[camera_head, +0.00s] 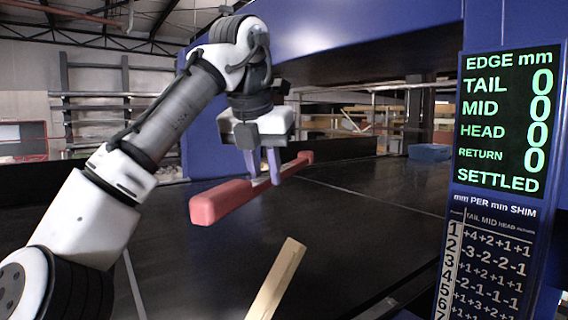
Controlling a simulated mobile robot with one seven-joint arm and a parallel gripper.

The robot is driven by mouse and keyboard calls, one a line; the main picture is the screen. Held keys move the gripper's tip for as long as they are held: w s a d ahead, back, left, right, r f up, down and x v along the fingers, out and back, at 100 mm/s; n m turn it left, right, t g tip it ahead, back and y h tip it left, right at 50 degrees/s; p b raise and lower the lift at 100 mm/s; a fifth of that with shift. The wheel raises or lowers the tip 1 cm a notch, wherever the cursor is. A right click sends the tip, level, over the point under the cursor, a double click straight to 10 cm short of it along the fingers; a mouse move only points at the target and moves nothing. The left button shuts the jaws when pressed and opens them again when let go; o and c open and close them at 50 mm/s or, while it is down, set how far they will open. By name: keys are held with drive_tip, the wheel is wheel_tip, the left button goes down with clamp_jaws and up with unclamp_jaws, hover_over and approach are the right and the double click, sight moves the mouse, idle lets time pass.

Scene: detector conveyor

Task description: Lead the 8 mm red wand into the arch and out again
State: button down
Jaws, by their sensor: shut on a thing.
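A long red wand (221,202) runs from the near left to the far right above the black conveyor belt. My gripper (265,178) points down and is shut on the wand along its length, with the thick near end sticking out toward me. The far end of the wand (304,158) lies toward the opening under the blue arch (330,42). I cannot tell from this view whether the far tip is inside the arch. The wand appears held above the belt (345,235). No 8 mm marking on it is legible.
A display (508,122) at right reads TAIL, MID, HEAD and RETURN all 0, and SETTLED. A shim table (497,255) hangs below it. A pale wooden bar (277,280) stands in the near foreground. A blue bin (429,152) sits farther back. The middle of the belt is clear.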

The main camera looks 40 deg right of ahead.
drive_tip(key=w+a, duration=0.2)
drive_tip(key=a, duration=2.1)
drive_tip(key=shift+w+a+p, duration=0.2)
drive_tip(key=shift+w+p, duration=0.05)
drive_tip(key=shift+p, duration=0.15)
